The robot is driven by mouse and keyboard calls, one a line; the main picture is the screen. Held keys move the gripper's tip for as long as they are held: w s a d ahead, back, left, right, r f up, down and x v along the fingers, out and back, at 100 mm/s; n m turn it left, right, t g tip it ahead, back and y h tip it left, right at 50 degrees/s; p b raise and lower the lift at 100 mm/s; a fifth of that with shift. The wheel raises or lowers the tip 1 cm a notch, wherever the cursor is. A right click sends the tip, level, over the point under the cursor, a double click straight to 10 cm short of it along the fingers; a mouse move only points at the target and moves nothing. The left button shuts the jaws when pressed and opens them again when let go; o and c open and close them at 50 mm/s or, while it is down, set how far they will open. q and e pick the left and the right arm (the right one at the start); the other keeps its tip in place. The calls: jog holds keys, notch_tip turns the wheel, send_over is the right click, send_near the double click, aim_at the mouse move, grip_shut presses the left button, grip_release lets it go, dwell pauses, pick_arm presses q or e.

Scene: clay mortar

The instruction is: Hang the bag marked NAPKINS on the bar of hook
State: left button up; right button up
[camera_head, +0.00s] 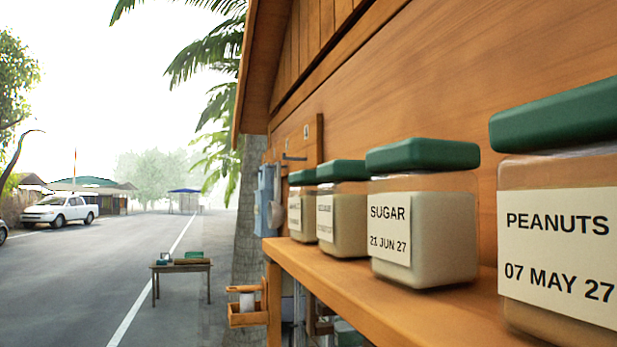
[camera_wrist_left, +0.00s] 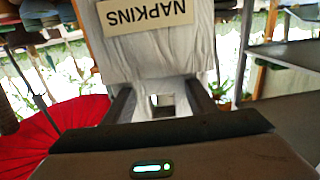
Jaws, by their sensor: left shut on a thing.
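The white cloth bag (camera_wrist_left: 160,52) with a cream label reading NAPKINS fills the top middle of the left wrist view, its text upside down. My left gripper (camera_wrist_left: 161,98) is shut on the bag's gathered cloth, and a small gap shows between the fingers. In the head view a wooden board (camera_head: 312,138) on the hut wall carries a small dark bar (camera_head: 293,157) that sticks out. I cannot tell whether it is the hook's bar. A blue bag-like thing (camera_head: 268,198) hangs below and left of it. Neither gripper shows in the head view.
A wooden shelf (camera_head: 400,312) runs along the right, holding several green-lidded jars, including SUGAR (camera_head: 430,235) and PEANUTS (camera_head: 560,240). A small wooden holder (camera_head: 248,312) sits below the shelf's far end. A table (camera_head: 181,268) stands on the open road. Red fabric (camera_wrist_left: 50,140) shows in the wrist view.

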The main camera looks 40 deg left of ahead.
pick_arm(q)
jog(key=shift+a, duration=0.1)
jog(key=s+a+f+n+t+y+b, duration=0.1)
jog(key=a+f+n+y+b, duration=0.1)
jog(key=a, duration=0.7)
jog(key=s+a+f+n+t+y+b, duration=0.1)
jog(key=a+f+n+y+b, duration=0.1)
jog(key=a+n+y, duration=0.2)
jog(key=a+y, duration=0.3)
jog(key=a, duration=0.1)
jog(key=shift+a+f+t+y+b, duration=0.3)
jog(key=shift+a+t+b, duration=0.1)
jog(key=shift+s, duration=0.1)
